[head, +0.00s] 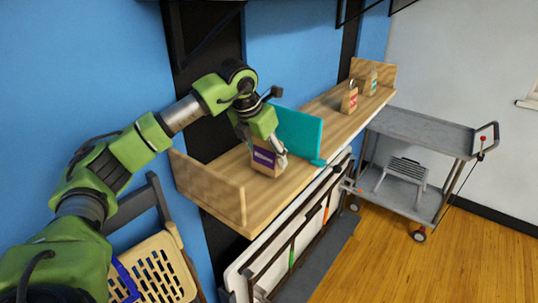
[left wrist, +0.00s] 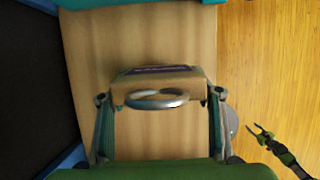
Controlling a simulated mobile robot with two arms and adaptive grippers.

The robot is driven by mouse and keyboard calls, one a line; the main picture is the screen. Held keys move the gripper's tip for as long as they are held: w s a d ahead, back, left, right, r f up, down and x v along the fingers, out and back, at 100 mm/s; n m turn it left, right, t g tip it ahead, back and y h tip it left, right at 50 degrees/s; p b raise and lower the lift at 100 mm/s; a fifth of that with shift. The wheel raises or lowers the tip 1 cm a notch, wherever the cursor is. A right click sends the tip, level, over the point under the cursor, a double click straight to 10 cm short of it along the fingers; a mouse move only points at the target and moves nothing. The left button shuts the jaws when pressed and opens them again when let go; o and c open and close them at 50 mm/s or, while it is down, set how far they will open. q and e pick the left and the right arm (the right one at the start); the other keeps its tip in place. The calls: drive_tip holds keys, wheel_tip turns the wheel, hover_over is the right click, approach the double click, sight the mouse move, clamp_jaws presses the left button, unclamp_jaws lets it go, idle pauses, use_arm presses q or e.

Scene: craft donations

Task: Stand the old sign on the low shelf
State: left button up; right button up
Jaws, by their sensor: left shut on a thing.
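My left gripper (head: 272,160) is shut on a brown, sign-like block with a purple label (head: 263,159), which I take to be the old sign. In the left wrist view my left gripper (left wrist: 160,115) has a finger on each side of the block (left wrist: 160,85), and a silver ring shows on its near face. The block looks upright at the wooden shelf (head: 237,205), label facing outward. I cannot tell whether its bottom touches the board.
A teal panel (head: 298,132) stands close behind the block. Two small labelled items, one red (head: 349,100) and one teal (head: 371,80), stand farther along the shelf. A grey cart (head: 422,130) is at the right. Shelf between is bare.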

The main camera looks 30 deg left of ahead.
use_arm(q)
drive_tip(key=shift+f, duration=0.8)
drive_tip(key=shift+f, duration=0.1)
drive_tip(key=shift+f, duration=0.15)
drive_tip(key=o, duration=1.2)
